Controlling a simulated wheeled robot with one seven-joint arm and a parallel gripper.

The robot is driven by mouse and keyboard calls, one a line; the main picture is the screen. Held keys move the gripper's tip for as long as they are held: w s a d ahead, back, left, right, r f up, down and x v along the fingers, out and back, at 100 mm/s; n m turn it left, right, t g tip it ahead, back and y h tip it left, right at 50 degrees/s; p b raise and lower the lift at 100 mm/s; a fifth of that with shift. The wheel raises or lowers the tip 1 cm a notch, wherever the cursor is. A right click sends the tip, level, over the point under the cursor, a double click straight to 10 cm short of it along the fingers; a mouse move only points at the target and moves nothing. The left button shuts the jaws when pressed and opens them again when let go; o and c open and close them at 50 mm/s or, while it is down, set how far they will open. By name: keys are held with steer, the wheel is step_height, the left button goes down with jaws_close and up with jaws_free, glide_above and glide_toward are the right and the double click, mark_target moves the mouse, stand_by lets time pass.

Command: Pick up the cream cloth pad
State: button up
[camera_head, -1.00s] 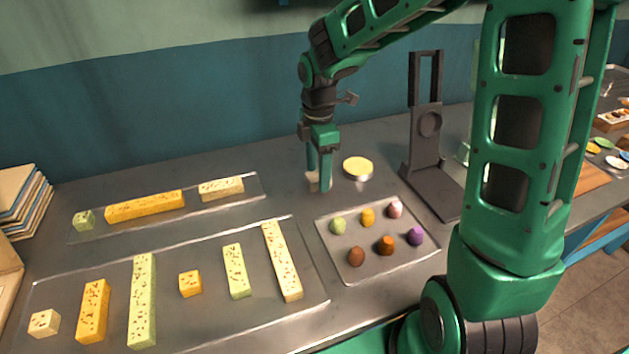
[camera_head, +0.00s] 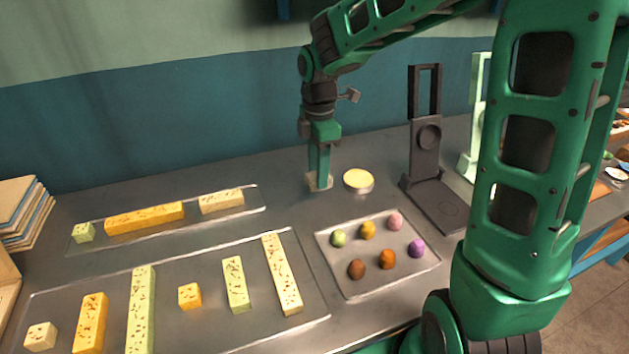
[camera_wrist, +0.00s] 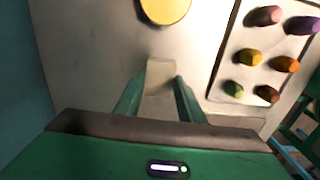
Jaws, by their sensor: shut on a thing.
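The cream cloth pad (camera_head: 325,185) is a small pale piece at the lower end of my gripper (camera_head: 318,179), on or just above the grey worktop. I cannot tell whether it is clear of the surface. In the wrist view the pad (camera_wrist: 159,76) sits between the two green fingers of my gripper (camera_wrist: 158,84), which are shut on it. The fingers point down and hide part of the pad in the head view.
A round tin with a pale yellow top (camera_head: 358,180) stands close right of my gripper. A tray of coloured lumps (camera_head: 345,285) lies in front. Trays of speckled bars lie left (camera_head: 262,208). A dark stand (camera_head: 424,130) rises to the right.

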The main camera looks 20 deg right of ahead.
steer(key=s+a+r, duration=0.7)
steer(key=s, duration=0.2)
steer(key=shift+s, duration=0.2)
steer(key=o, duration=0.5)
steer(key=shift+d, duration=0.1)
steer(key=c, duration=0.4)
